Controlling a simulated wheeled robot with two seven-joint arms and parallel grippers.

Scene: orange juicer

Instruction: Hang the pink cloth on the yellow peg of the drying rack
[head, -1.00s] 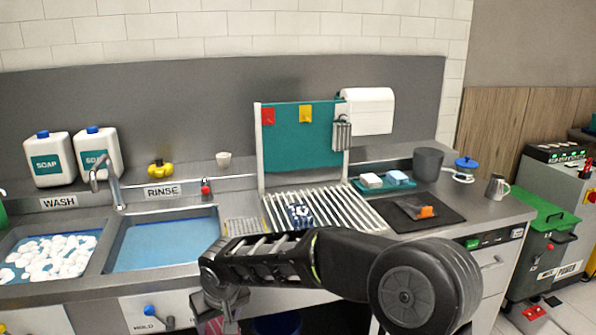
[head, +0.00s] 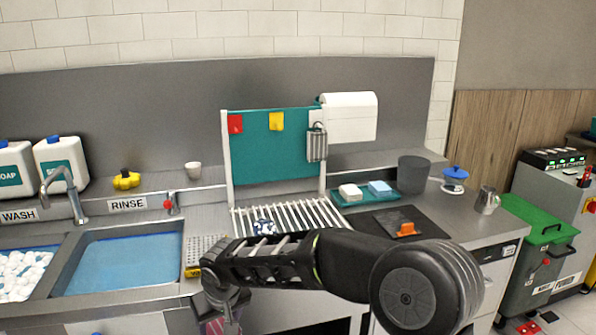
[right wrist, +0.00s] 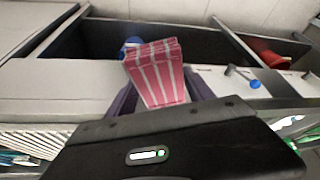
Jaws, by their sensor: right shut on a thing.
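The pink cloth, striped with white, hangs from my right gripper (head: 222,308) at the bottom of the head view, below the counter's front edge. The cloth (right wrist: 158,75) shows clearly between the fingers in the right wrist view, and the gripper is shut on it. The yellow peg (head: 276,121) is on the teal back panel of the drying rack (head: 262,152), right of a red peg (head: 235,123). The cloth is well below and in front of the peg. My left gripper is in no view.
A blue-and-white item (head: 264,227) lies on the rack's slats. A grey metal piece (head: 317,144) hangs at the panel's right side beside the paper roll (head: 349,117). The rinse sink (head: 118,262) is left. A dark mat with an orange-handled thing (head: 407,229) lies right.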

